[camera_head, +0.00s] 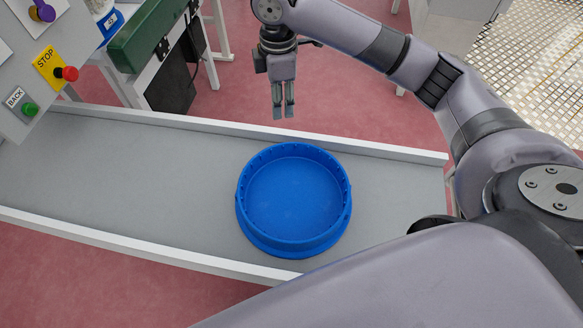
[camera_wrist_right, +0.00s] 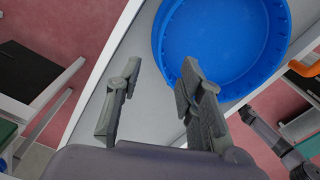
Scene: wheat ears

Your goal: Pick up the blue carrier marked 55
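A round, shallow blue carrier (camera_head: 294,195) lies on the grey conveyor belt (camera_head: 120,170). It looks empty, and no number is readable on it. My right gripper (camera_head: 283,113) hangs fingers-down at the conveyor's far rail, above and left of the carrier in the head view, touching nothing. In the right wrist view the two fingers (camera_wrist_right: 153,102) are apart with nothing between them. The carrier (camera_wrist_right: 222,45) shows beyond the fingers there, cut by the top edge.
White rails (camera_head: 400,153) edge the conveyor. A control panel (camera_head: 30,75) with STOP and BACK buttons stands at the left. A blue item with a white label (camera_head: 111,22) and a green machine (camera_head: 145,38) are behind. The belt left of the carrier is clear.

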